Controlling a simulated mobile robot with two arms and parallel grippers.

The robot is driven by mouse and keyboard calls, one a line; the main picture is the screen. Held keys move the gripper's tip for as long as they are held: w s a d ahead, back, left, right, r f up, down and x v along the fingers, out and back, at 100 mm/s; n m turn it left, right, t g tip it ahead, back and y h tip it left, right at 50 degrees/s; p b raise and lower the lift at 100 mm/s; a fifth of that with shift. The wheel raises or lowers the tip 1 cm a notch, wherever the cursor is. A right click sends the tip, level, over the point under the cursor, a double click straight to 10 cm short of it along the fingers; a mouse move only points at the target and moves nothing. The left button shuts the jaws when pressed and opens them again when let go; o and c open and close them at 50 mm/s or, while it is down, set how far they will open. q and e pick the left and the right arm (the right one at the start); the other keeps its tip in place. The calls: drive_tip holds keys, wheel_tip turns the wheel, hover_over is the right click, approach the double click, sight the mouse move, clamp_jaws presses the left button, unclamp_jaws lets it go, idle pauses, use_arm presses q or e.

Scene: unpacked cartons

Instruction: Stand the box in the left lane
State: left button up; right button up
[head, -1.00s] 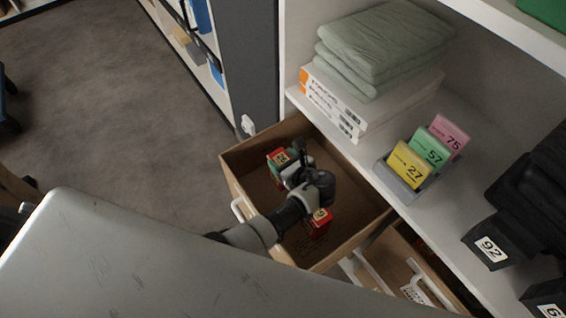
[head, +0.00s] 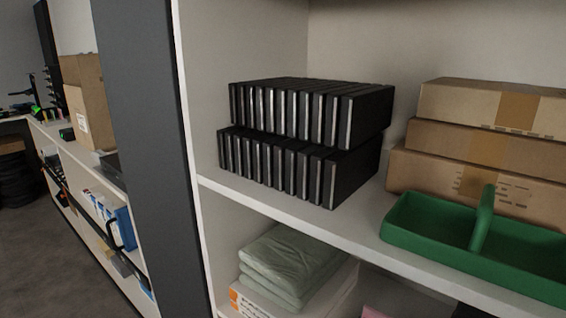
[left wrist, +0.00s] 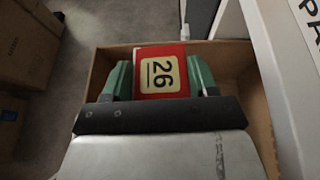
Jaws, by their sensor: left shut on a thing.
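A red box (left wrist: 161,54) with a cream label reading 26 is in the left wrist view. My left gripper (left wrist: 160,76) is shut on it, with one green finger at each side. Neither gripper shows in the head view. No clearly marked lane shows. A green tray (head: 425,238) with an upright handle across its middle stands on the shelf at right in the head view.
Black cases (head: 345,180) stand in two stacked rows on the shelf (head: 290,208). Brown cartons (head: 470,180) are stacked behind the green tray. Cartons (left wrist: 30,50) stand left of the drawer in the wrist view.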

use_arm(q)
wheel_tip(320, 180, up, 11)
drive_tip(key=p, duration=0.8)
drive_tip(key=s+a+r+m+t+h+b, duration=0.2)
drive_tip(key=s+a+m+t+h, duration=0.15)
drive_tip(key=a, duration=0.35)
drive_tip(key=s+d+r+m+t+h, duration=0.2)
drive_tip(key=s+r+m+h, duration=0.5)
drive_tip(key=s+r, duration=0.3)
wheel_tip(320, 180, up, 2)
drive_tip(key=shift+d+r+m, duration=0.15)
drive_tip(key=shift+d+m, duration=0.2)
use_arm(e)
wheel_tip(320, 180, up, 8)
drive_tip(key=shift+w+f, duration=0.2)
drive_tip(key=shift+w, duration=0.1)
use_arm(q)
drive_tip(key=shift+h, duration=0.25)
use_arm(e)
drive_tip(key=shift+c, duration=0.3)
